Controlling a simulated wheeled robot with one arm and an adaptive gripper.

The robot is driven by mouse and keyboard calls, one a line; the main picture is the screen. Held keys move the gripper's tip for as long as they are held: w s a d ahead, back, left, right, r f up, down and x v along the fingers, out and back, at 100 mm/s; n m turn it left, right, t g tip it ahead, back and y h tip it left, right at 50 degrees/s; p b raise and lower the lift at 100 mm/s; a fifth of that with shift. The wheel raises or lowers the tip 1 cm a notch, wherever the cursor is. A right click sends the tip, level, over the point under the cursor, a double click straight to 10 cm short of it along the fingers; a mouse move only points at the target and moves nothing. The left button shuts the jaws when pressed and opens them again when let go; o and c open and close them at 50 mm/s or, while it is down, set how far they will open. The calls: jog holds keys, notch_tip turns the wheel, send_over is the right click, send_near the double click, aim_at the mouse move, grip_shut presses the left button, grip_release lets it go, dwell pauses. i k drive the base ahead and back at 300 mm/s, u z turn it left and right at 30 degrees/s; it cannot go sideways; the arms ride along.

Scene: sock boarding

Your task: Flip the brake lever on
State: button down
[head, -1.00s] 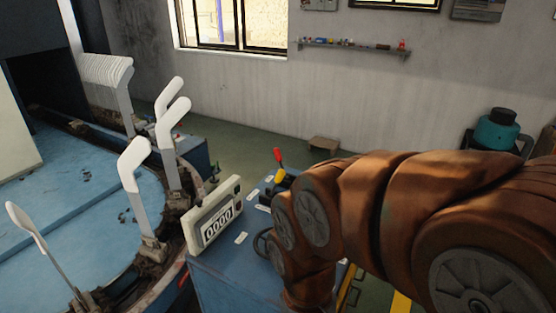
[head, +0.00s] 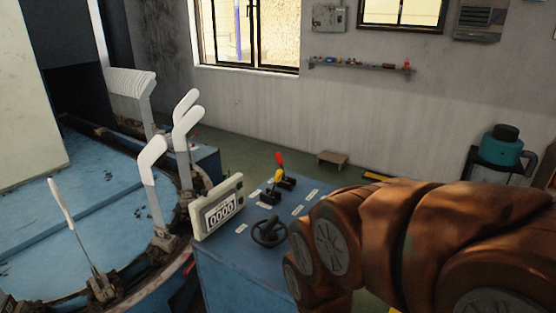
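Two levers stand on the blue control cabinet (head: 225,262): one with a red handle (head: 279,160) and, just in front of it, one with a yellow handle (head: 277,177). Both are roughly upright on black bases. Small white labels lie beside them, too small to read, so I cannot tell which lever is the brake. A black handwheel (head: 269,232) sits on the cabinet in front of the levers. My brown arm comes in from the right and bends down at the cabinet's right side. My gripper is hidden or out of the picture.
A counter box (head: 220,207) reading 0000 stands at the cabinet's left edge. Left of it, a blue round machine (head: 110,205) carries several white sock boards (head: 152,160). A teal canister (head: 500,146) is at the far right.

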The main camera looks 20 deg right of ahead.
aim_at(278, 155)
jog(key=z, duration=2.45)
jog(key=i, duration=1.8)
jog(key=u, duration=3.55)
jog(key=i, duration=0.1)
jog(key=u, duration=0.1)
